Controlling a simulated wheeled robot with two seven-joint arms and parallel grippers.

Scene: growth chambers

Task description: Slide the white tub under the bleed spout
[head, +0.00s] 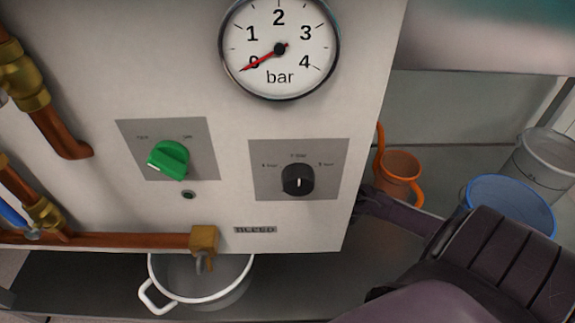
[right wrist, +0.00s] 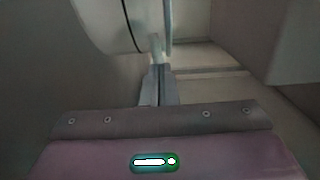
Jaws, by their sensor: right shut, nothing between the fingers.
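The white tub (head: 205,299) stands on the grey shelf, low in the head view, with a loop handle at its left. The panel's lower edge hides its far part. The brass bleed spout (head: 203,242) sticks out above it, and its grey tip overlaps the tub's opening in the picture. I cannot tell whether the tip is directly over the opening. My right gripper (head: 366,203) is at the panel's right edge, shut and empty, apart from the tub. Its closed fingers (right wrist: 158,88) show in the right wrist view. My left gripper is not in view.
The panel carries a gauge (head: 279,75) reading about zero, a green knob (head: 168,158) and a black knob (head: 298,180). An orange watering can (head: 398,172), a blue-rimmed bucket (head: 510,200) and a grey bucket (head: 547,160) stand at the right. Copper pipes (head: 120,240) run at the left.

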